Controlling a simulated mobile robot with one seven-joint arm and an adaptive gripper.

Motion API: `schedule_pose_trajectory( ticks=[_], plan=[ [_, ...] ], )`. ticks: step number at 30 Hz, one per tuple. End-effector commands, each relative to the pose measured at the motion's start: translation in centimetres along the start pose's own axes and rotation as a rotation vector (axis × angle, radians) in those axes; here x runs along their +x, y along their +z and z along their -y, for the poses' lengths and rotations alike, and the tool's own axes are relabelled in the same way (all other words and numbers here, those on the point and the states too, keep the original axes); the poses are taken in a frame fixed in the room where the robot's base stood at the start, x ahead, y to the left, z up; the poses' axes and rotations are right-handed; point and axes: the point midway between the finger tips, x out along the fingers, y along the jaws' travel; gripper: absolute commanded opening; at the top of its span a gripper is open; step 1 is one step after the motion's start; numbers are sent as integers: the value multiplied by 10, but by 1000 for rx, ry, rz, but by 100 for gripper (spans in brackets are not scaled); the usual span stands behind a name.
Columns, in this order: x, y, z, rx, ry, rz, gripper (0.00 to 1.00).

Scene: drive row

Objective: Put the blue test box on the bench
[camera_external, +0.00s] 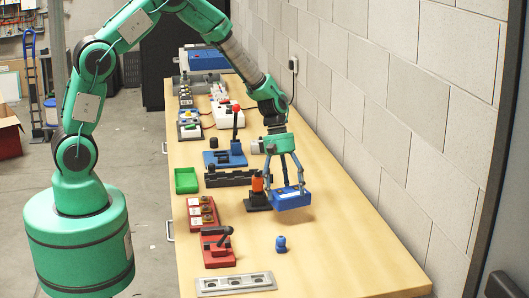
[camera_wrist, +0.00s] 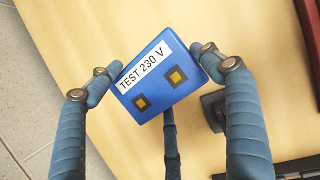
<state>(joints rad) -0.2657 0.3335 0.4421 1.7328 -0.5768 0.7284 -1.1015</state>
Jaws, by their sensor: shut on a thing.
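The blue test box (camera_external: 292,201) is held between the fingers of my gripper (camera_external: 287,188) on the right part of the bench (camera_external: 340,255). In the wrist view the box (camera_wrist: 150,102) shows its label "TEST 230 V" and two dark squares with yellow centres. In that view my gripper (camera_wrist: 160,66) has a finger on the left and right sides of the box, and a third finger reaches its lower edge. The box looks slightly tilted and seems to be just above the bench top, but I cannot tell the gap exactly.
An orange-topped black part (camera_external: 257,189) stands close left of the box. A small blue knob (camera_external: 281,244) lies in front. A red lever device (camera_external: 217,248), a grey socket strip (camera_external: 235,283) and a green tray (camera_external: 186,181) are to the left. The front right bench top is clear; a block wall borders it.

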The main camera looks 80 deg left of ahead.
Motion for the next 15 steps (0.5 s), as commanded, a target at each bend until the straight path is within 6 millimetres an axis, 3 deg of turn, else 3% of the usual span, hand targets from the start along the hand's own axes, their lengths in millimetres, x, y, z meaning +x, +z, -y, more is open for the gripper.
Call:
schedule_pose_trajectory(
  ticks=[1,6,15],
  plan=[
    [2,13,12,40,-15,2,36],
    [16,39,47,152,-57,11,36],
    [25,53,70,226,-84,18,36]
  ],
)
